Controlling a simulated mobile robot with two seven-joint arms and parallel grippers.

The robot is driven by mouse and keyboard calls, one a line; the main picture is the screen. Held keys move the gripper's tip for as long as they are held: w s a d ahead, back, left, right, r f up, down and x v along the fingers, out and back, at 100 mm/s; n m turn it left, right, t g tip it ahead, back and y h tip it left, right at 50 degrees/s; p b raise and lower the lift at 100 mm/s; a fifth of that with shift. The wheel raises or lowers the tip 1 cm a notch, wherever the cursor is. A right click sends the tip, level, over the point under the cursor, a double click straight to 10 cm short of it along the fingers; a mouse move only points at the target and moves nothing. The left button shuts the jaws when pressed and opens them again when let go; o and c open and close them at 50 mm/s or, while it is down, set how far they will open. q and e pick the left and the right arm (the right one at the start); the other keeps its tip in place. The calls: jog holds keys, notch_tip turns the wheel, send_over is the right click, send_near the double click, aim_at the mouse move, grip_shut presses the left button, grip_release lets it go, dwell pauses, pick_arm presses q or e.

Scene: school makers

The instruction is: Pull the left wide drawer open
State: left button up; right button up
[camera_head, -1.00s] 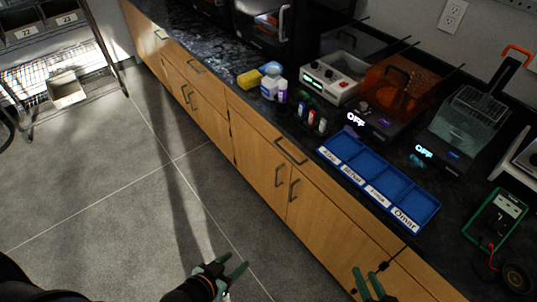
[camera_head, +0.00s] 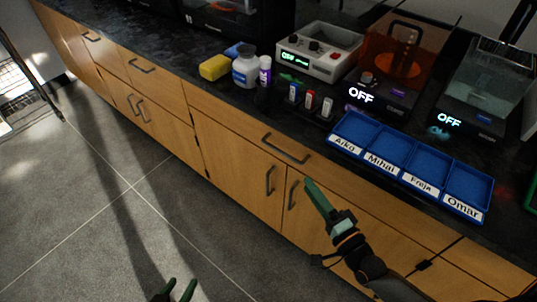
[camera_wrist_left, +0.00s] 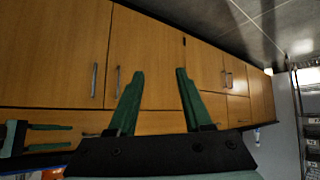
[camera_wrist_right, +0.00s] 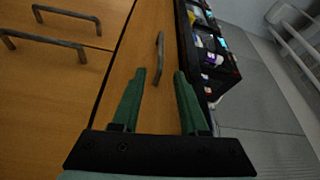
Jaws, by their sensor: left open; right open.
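The wide wooden drawer (camera_head: 240,127) runs under the dark counter, above two doors, and looks closed. Its grey bar handle (camera_head: 286,149) also shows in the right wrist view (camera_wrist_right: 159,58), just beyond and between the open fingertips. My right gripper (camera_head: 309,184) is open and empty in front of the cabinet, a little below and right of that handle in the head view. It is not closed on the handle; whether it touches it I cannot tell. My left gripper (camera_head: 181,286) is open and empty at the bottom edge, away from the cabinet; its fingers show in the left wrist view (camera_wrist_left: 157,72).
Door handles (camera_head: 270,180) stand below the drawer. Another drawer with a handle (camera_head: 142,65) lies to the left. On the counter are a blue labelled tray (camera_head: 385,172), a white bottle (camera_head: 245,68) and a yellow sponge (camera_head: 214,67). The grey floor (camera_head: 75,215) in front is clear.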

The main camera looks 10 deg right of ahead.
aim_at(286, 154)
jog(key=b+x, duration=0.1)
jog(key=x, duration=0.9)
jog(key=shift+w+r, duration=0.1)
jog(key=shift+w, duration=0.3)
pick_arm(q)
jog(key=w+r+t, duration=0.4)
jog(key=w+r, duration=0.1)
jog(key=r, duration=0.3)
jog(key=shift+w+m+h, duration=0.3)
jog(key=shift+w+m, duration=0.05)
jog(key=shift+m, duration=0.05)
pick_arm(e)
jog(key=shift+w+a+r, duration=0.1)
jog(key=shift+w+a, duration=0.15)
jog(key=shift+w, duration=0.4)
pick_arm(q)
jog(key=shift+a, duration=0.1)
pick_arm(e)
jog(key=shift+c, duration=0.3)
grip_shut()
